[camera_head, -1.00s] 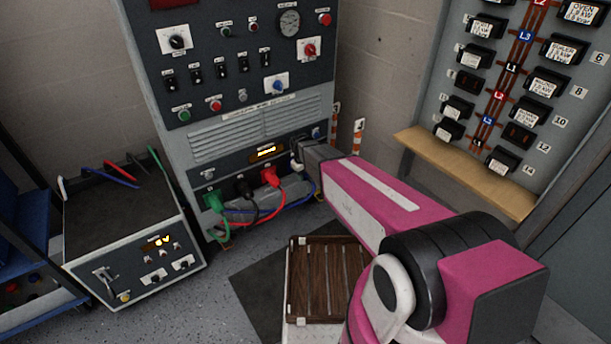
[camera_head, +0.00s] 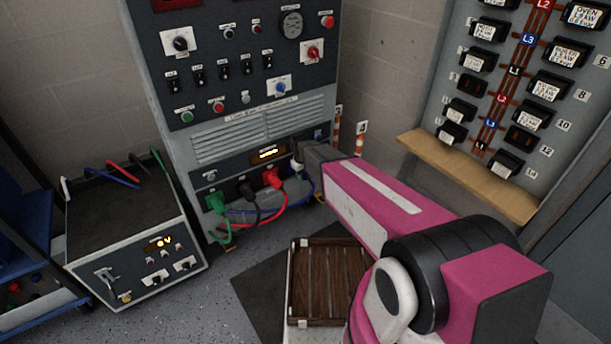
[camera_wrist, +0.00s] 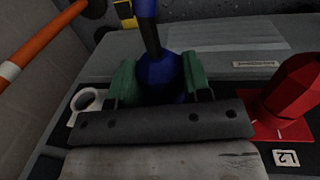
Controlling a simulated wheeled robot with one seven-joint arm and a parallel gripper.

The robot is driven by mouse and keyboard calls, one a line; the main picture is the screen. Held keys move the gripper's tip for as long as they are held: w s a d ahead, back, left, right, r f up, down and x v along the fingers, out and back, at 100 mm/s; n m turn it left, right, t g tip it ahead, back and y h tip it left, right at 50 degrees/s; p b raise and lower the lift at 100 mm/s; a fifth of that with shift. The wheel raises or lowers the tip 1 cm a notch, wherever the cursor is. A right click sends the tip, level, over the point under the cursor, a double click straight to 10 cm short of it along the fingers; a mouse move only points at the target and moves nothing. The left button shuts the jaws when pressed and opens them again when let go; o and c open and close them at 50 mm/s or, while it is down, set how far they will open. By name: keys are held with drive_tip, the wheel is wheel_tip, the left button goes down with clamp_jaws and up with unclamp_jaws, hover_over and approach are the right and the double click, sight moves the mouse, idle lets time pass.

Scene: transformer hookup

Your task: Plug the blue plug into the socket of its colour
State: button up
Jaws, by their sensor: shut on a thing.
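In the wrist view the blue plug (camera_wrist: 162,75) is held between the two green finger pads of my gripper (camera_wrist: 160,84), with its blue cable (camera_wrist: 146,10) rising from it. The gripper is shut on the plug. The blue socket is hidden behind plug and fingers, so I cannot tell how far the plug is in. In the head view my gripper is at the lower right of the cabinet's socket row, mostly hidden by my wrist, and a blue cable (camera_head: 308,188) hangs just below it.
Red (camera_head: 272,179), black (camera_head: 247,190) and green (camera_head: 216,203) plugs sit in the row left of my gripper. The red plug (camera_wrist: 292,92) is close in the wrist view, beside an L2 label (camera_wrist: 286,158). A wooden pallet (camera_head: 328,280) lies below my arm.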

drive_tip(key=shift+w+a, duration=0.35)
drive_tip(key=shift+w, duration=0.15)
drive_tip(key=o, duration=1.2)
drive_tip(key=shift+r, duration=0.1)
drive_tip(key=shift+s+a+r, duration=0.1)
drive_tip(key=shift+r, duration=1.05)
drive_tip(key=shift+s+a+r, duration=0.1)
drive_tip(key=shift+a+r, duration=0.05)
drive_tip(key=shift+r, duration=0.95)
drive_tip(key=shift+s+a+r, duration=0.1)
drive_tip(key=shift+r, duration=1.05)
drive_tip(key=shift+r, duration=0.1)
wheel_tip(320, 180, up, 10)
drive_tip(key=a, duration=0.1)
drive_tip(key=s+d+f+m, duration=0.1)
drive_tip(key=s+d+m, duration=0.1)
drive_tip(key=s+d, duration=0.5)
drive_tip(key=s+d+f+m, duration=0.1)
drive_tip(key=s+d+m, duration=0.1)
drive_tip(key=s+d, duration=0.4)
drive_tip(key=s+d+f+m+y, duration=0.1)
drive_tip(key=s+d+m, duration=0.1)
drive_tip(key=s+d, duration=0.5)
drive_tip(key=shift+s+d+m+g, duration=0.2)
drive_tip(key=shift+d, duration=0.5)
drive_tip(key=shift+s+d+m+g, duration=0.15)
drive_tip(key=shift+d+m+g, duration=0.05)
drive_tip(key=shift+d, duration=0.5)
